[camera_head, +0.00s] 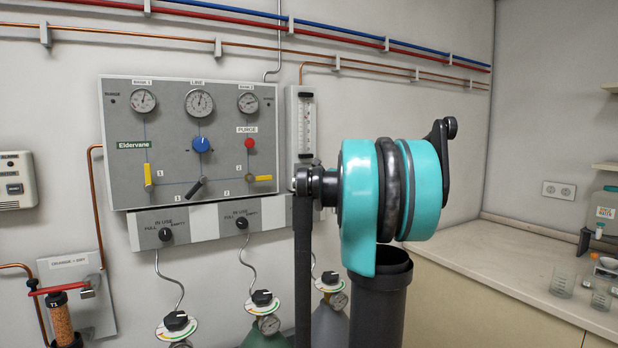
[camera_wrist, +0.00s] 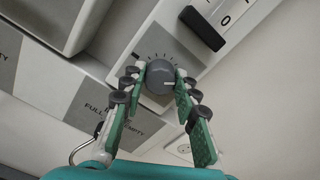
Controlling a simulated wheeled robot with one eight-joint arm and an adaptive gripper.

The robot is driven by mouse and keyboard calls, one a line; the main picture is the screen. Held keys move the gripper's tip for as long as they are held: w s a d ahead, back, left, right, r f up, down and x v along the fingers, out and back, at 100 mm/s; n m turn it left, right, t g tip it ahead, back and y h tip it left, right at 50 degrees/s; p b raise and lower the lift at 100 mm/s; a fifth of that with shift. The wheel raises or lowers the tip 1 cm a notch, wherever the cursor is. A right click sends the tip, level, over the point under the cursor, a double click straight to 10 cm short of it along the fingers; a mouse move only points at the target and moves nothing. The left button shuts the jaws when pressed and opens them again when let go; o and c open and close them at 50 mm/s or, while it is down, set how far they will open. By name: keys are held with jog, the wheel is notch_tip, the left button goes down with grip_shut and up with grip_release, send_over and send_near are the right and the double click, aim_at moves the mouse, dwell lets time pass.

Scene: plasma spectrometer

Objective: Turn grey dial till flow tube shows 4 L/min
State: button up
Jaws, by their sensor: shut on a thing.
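In the head view the dial is hidden behind my teal arm. The flow tube (camera_head: 305,124) is a narrow clear tube with a scale on a grey wall plate, right of the gauge panel. Its reading is too small to tell.
The gauge panel (camera_head: 127,106) with a blue knob, a red knob and valve levers is at left. Gas cylinders with regulators stand below. A counter (camera_head: 530,268) is at right.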

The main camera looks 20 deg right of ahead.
jog(key=shift+m, duration=0.6)
jog(key=o, duration=1.2)
jog(key=shift+c, duration=0.2)
jog(key=s+d, duration=0.2)
jog(key=s, duration=0.9)
jog(key=shift+s+d, duration=0.2)
jog(key=shift+s, duration=0.2)
